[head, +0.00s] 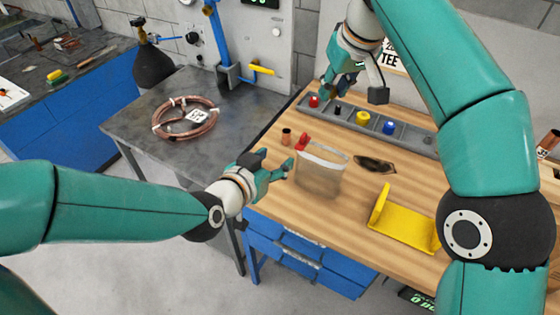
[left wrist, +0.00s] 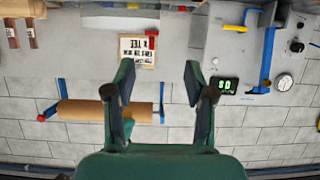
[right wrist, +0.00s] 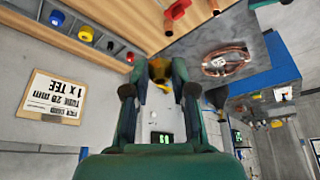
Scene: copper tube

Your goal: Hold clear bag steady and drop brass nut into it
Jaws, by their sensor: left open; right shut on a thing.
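The clear bag (head: 320,174) stands upright on the wooden workbench, with a red piece (head: 302,142) at its upper left corner. My left gripper (head: 282,172) is open at the left side of the bag; I cannot tell whether it touches it. The open fingers (left wrist: 157,85) show empty in the left wrist view. My right gripper (head: 332,92) is above the left end of the grey tray, behind and above the bag.
The grey tray (head: 412,137) holds red, black, yellow and blue pieces. A small copper fitting (head: 286,137) stands left of the bag. Dark safety glasses (head: 375,164) and a yellow bracket (head: 408,228) lie to its right. A copper coil (head: 186,118) lies on the grey table.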

